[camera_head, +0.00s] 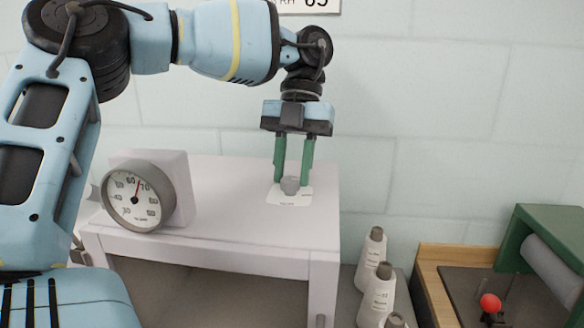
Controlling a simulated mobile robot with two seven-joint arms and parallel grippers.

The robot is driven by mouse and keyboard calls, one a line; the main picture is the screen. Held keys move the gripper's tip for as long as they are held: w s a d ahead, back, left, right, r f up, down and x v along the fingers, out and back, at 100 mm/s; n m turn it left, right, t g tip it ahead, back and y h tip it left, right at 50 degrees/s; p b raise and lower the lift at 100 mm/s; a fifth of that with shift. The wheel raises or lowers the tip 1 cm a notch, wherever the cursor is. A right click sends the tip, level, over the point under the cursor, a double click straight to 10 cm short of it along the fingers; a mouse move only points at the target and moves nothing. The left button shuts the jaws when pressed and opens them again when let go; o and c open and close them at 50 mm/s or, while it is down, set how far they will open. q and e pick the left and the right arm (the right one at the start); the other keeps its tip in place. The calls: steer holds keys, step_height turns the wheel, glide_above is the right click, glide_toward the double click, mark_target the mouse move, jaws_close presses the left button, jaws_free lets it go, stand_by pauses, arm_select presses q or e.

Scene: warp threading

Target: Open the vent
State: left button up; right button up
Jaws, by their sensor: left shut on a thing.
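The vent's small grey knob (290,186) sits on a white plate (291,198) on top of the white cabinet (240,215). My left gripper (292,180) points straight down over it, with its green fingers on either side of the knob. It is shut on the knob. A round dial gauge (138,196) with a red needle stands at the left on the cabinet top, its needle pointing near the top of the scale. My right gripper is not in view.
Several white bottles with grey caps (378,295) stand right of the cabinet. Farther right is a wooden-edged tray (428,285) with a red ball (490,303) on a stem and a green housing with a grey roller (552,268). A tiled wall (440,120) is behind.

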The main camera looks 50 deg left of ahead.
arm_select(q)
steer(key=shift+m, duration=0.3)
stand_by(0.4)
steer(key=o, duration=1)
steer(key=shift+c, duration=0.2)
steer(key=shift+w, duration=0.1)
steer(key=v, duration=0.8)
steer(key=shift+d, duration=0.15)
steer(key=shift+f, duration=0.1)
